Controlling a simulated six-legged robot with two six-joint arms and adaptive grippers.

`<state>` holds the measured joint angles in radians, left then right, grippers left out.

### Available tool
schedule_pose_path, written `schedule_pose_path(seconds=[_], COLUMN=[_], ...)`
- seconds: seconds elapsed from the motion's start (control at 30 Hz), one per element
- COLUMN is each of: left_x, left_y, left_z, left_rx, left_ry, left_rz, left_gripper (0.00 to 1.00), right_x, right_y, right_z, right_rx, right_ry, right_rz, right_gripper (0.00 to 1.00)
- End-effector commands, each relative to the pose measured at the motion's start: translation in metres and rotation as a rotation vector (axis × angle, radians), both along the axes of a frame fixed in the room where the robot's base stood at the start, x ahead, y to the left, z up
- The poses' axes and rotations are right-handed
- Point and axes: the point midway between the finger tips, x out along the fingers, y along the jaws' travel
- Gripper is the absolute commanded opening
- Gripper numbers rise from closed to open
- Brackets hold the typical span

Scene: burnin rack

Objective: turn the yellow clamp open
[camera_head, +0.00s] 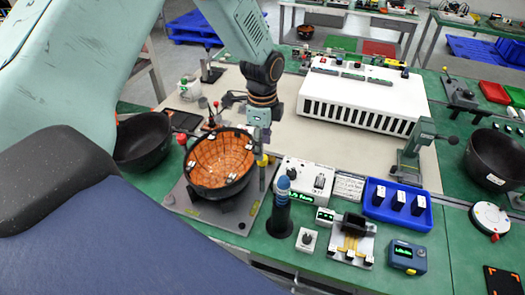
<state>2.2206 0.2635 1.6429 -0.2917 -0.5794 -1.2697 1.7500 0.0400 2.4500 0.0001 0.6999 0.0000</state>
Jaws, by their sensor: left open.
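The yellow clamp (262,160) is a small yellow piece at the right rim of a black bowl-shaped fixture with an orange-brown inside (222,160). The fixture stands on a grey base plate (240,225). My left gripper (262,140) reaches down from above, just over the yellow clamp, and is open. It partly hides the clamp, so I cannot tell whether they touch or how the clamp is turned. My right gripper is not in view.
A white slotted box (362,98) stands behind to the right. A black bowl (143,140) sits at the left.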

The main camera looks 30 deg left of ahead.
Motion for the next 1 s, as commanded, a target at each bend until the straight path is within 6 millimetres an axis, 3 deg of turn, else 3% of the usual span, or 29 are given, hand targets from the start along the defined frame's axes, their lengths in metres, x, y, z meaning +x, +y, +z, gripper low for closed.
schedule_pose_path(seconds=[0.2, 0.4, 0.6, 1.0], left_x=[0.001, 0.001, 0.000, 0.000], left_y=[0.000, 0.000, 0.000, 0.000], left_z=[0.047, 0.074, 0.083, 0.083], left_rx=[0.000, 0.000, 0.000, 0.000], left_ry=[-0.004, -0.003, -0.001, -0.001], left_rz=[0.000, 0.000, 0.000, 0.000], left_gripper=[0.50, 0.50, 0.50, 0.50], right_x=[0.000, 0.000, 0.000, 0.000], right_y=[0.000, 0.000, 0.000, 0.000], right_z=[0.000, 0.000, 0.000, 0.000], right_rx=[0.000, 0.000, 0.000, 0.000], right_ry=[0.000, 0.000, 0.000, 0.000], right_rz=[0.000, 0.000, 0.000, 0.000], right_gripper=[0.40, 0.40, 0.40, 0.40])
